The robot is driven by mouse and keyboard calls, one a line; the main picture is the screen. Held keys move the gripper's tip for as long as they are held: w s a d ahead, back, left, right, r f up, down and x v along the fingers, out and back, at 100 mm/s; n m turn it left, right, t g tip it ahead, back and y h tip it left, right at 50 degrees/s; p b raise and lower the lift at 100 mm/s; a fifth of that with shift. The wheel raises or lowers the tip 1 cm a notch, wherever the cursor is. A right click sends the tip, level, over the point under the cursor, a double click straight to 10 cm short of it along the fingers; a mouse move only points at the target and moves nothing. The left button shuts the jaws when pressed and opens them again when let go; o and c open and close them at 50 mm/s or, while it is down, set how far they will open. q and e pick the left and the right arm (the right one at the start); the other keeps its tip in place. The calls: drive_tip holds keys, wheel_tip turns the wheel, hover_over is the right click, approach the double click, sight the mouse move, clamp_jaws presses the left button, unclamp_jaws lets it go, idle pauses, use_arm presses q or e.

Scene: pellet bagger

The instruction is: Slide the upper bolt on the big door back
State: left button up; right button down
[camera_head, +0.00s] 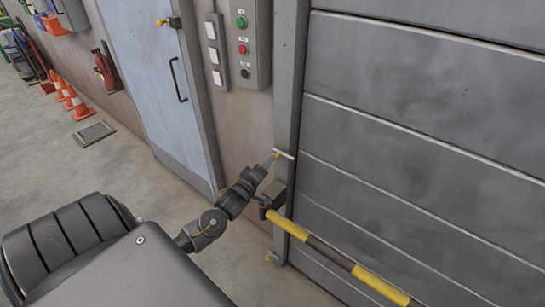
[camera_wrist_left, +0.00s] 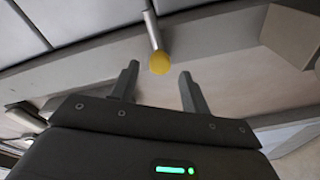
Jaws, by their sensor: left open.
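The big grey slatted door (camera_head: 420,130) fills the right of the head view. Its upper bolt (camera_head: 287,154) is a pale rod crossing the door's left frame post, with a yellow knob (camera_head: 277,155) at its left end. My left gripper (camera_head: 272,160) is at this knob, partly covering it. In the left wrist view the rod (camera_wrist_left: 152,30) ends in the yellow knob (camera_wrist_left: 160,63), which lies just beyond and between the open fingertips (camera_wrist_left: 159,70). I cannot tell whether they touch. A lower yellow knob (camera_head: 269,257) shows near the post's foot. My right gripper is not in view.
A yellow-and-black bar (camera_head: 340,258) runs across the door, just below my left gripper. Left of the post are a control box (camera_head: 243,45), a switch strip (camera_head: 216,52) and a blue door (camera_head: 150,70).

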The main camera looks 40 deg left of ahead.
use_arm(q)
drive_tip(key=shift+w+a+p, duration=0.15)
drive_tip(key=shift+w, duration=0.9)
drive_tip(key=shift+w+a+p, duration=0.1)
drive_tip(key=shift+w+p, duration=0.05)
drive_tip(key=shift+w, duration=0.9)
clamp_jaws()
